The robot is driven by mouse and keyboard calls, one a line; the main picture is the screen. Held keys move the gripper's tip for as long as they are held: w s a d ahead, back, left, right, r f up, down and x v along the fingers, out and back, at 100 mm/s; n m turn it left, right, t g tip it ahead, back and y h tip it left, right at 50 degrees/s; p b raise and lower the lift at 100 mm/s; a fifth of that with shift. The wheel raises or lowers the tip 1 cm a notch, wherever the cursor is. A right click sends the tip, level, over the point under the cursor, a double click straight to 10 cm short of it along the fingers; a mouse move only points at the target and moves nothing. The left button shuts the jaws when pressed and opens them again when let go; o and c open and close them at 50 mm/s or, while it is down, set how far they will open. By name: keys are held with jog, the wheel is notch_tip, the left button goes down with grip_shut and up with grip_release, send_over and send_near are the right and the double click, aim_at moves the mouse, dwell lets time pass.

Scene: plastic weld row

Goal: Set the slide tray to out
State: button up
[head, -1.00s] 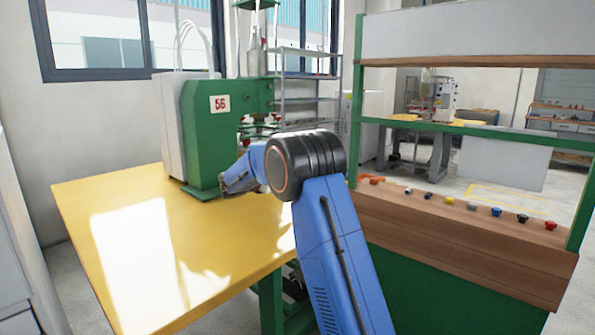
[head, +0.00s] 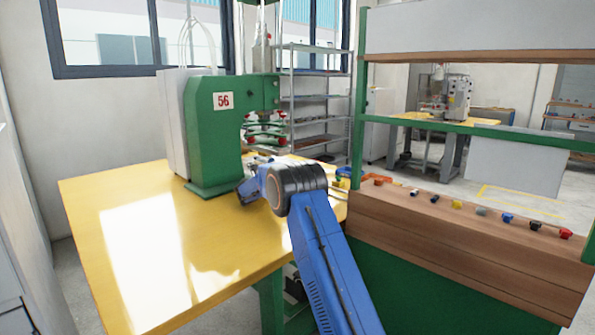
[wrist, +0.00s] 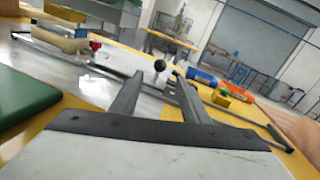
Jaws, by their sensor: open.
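In the wrist view, a grey metal slide tray (wrist: 95,90) lies between dark rails on the yellow table. A black ball knob (wrist: 160,66) on a short stem stands at its near side, just beyond my fingertips. My gripper (wrist: 158,76) is open and empty, its two dark fingers pointing at the knob, one to each side of it in the picture. I cannot tell whether the knob lies between the fingers. In the head view, my blue arm hides most of the tray and the gripper, beside the green machine marked 56 (head: 208,135).
The yellow table (head: 100,205) is clear at the front left. Blue and orange tools (wrist: 202,76) lie right of the knob. A wooden ledge with several coloured buttons (head: 450,225) and a green frame stand to the right. The machine's green base (wrist: 25,98) is close on the left.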

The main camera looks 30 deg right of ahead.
jog(key=x, duration=1.1)
jog(key=shift+w+d, duration=0.1)
jog(key=shift+w, duration=0.05)
grip_shut()
